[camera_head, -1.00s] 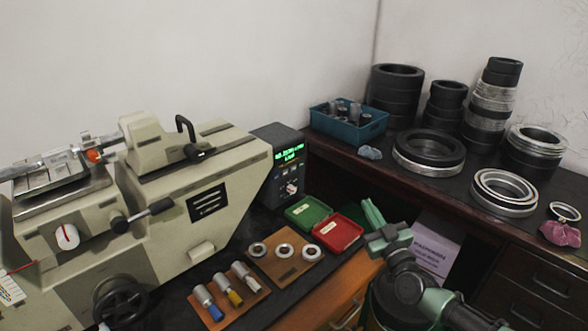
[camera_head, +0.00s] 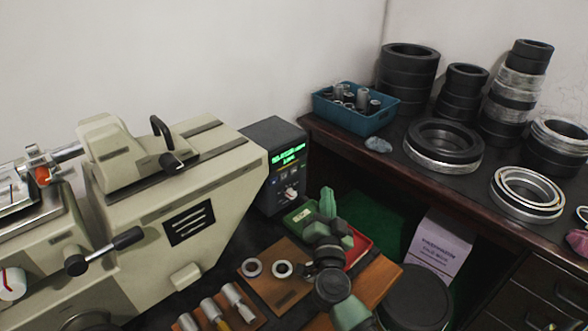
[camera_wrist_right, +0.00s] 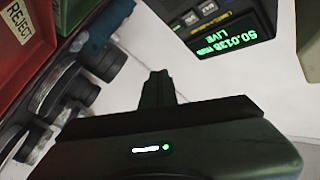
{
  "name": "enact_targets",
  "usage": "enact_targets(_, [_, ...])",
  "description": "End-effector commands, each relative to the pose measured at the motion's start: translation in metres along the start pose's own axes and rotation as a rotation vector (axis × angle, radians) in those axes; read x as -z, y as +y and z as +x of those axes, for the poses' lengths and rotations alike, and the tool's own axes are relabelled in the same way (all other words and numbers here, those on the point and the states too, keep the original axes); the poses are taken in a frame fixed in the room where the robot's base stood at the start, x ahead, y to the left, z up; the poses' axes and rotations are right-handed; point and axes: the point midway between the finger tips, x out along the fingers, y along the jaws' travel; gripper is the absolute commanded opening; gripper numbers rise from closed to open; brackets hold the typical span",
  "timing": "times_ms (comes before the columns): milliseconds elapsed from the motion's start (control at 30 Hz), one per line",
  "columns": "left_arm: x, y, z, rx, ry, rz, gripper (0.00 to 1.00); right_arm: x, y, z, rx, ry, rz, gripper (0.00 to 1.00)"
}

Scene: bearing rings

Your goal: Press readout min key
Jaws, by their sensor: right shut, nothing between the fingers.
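The readout (camera_head: 275,165) is a dark box at the right end of the beige machine, with a lit green display and small keys (camera_head: 288,182) below it. In the right wrist view the readout (camera_wrist_right: 235,28) is upside down at the top right. Its display reads about 50.0135 mm and LIVE, and part of the keypad (camera_wrist_right: 208,8) shows. The min key cannot be singled out. My right gripper (camera_head: 327,198) is shut and empty, in front of and to the right of the readout, apart from it. Its closed fingers show in the wrist view (camera_wrist_right: 157,88). My left gripper is out of view.
A green tray (camera_head: 298,218) and a red tray (camera_head: 362,248) lie by the right gripper; the red one is partly hidden. A wooden board (camera_head: 275,290) with rings lies in front. The blue bin (camera_head: 352,122) and stacked black rings (camera_head: 408,75) stand on the right bench.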

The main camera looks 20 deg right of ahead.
Motion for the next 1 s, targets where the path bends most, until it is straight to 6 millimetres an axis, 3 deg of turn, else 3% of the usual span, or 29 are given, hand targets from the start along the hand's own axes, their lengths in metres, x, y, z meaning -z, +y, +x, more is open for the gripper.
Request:
enact_targets(133, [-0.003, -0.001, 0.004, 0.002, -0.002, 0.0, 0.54, -0.003, -0.001, 0.003, 0.001, 0.001, 0.001, 0.0])
enact_targets(433, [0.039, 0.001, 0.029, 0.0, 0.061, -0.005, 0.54, -0.024, -0.019, 0.029, 0.003, 0.003, 0.003, 0.0])
enact_targets(567, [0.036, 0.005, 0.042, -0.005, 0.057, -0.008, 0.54, -0.033, -0.028, 0.041, 0.003, 0.003, 0.003, 0.0])
enact_targets(1000, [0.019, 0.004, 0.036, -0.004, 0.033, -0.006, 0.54, -0.044, -0.045, 0.062, 0.001, 0.0, -0.002, 0.0])
